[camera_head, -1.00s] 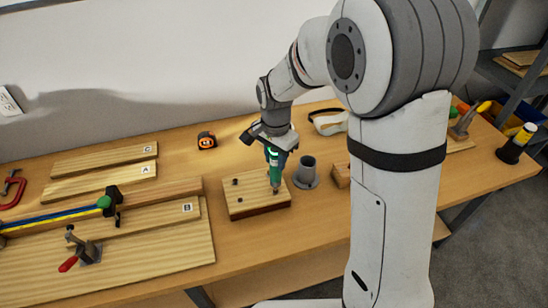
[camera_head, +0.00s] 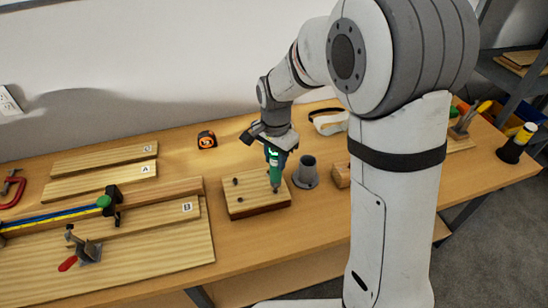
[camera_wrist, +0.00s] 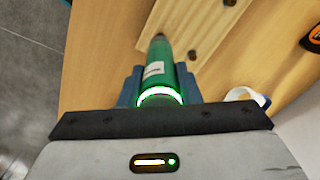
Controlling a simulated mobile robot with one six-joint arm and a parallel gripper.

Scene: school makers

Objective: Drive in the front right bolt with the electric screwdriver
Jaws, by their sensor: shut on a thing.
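My gripper (camera_head: 271,147) is shut on the green electric screwdriver (camera_head: 275,168), which points down, nearly upright. Its tip meets the right front part of the wooden block (camera_head: 255,205); the bolt there is hidden under it. Two dark bolts (camera_head: 239,198) show at the block's left end. In the wrist view the blue fingers (camera_wrist: 158,88) hold the screwdriver (camera_wrist: 157,68) around a lit green-white ring. The block (camera_wrist: 178,22) lies beyond, with a dark bolt (camera_wrist: 192,55) beside the screwdriver and another (camera_wrist: 230,3) at the top edge.
A grey cup-like holder (camera_head: 307,175) stands close to the block's right. Goggles (camera_head: 330,123) and a tape measure (camera_head: 207,140) lie behind. Planks (camera_head: 100,158) and a clamp (camera_head: 88,253) fill the left. The table is clear in front of the block.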

